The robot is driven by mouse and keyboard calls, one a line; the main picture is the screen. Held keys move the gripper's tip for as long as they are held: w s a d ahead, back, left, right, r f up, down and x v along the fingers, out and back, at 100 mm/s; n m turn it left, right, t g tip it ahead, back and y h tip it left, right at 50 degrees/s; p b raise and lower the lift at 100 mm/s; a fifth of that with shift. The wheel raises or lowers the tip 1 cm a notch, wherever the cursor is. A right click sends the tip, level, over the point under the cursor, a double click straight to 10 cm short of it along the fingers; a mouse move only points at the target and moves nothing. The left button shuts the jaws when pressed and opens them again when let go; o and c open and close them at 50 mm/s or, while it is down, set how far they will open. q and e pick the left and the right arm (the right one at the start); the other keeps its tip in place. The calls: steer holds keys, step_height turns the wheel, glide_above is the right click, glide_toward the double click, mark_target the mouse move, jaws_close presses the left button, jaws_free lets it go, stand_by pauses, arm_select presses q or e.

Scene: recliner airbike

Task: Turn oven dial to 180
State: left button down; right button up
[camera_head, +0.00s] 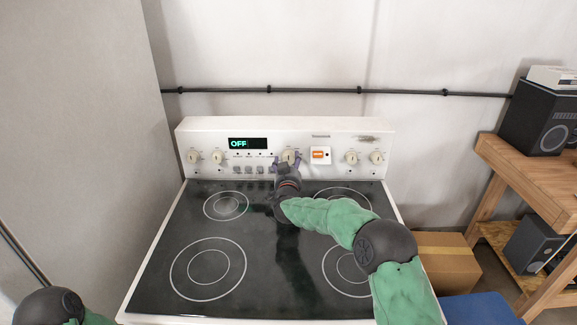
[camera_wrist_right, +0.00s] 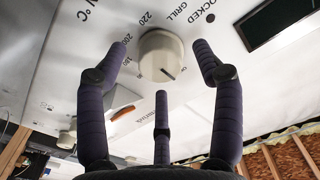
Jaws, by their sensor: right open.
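The oven dial (camera_wrist_right: 160,55) is a round cream knob on the white control panel (camera_head: 300,125) at the back of the stove. In the right wrist view a dark pointer line shows at its lower right edge. Labels around it include 200, 220, GRILL and LOCKED. My right gripper (camera_head: 287,160) is in front of the dial, which shows partly behind it in the head view (camera_head: 289,154). In the wrist view its purple fingers (camera_wrist_right: 161,62) are spread around the dial, apparently without touching it. The panel display (camera_head: 248,144) reads OFF. My left gripper is out of view.
Smaller knobs (camera_head: 193,156) sit on both sides of the panel, and an orange switch (camera_head: 320,155) is just right of the dial. The black cooktop (camera_head: 260,275) below is bare. A wooden bench (camera_head: 535,165) with a speaker stands at right.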

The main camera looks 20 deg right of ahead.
steer(key=c, duration=1.1)
steer(key=shift+c, duration=0.2)
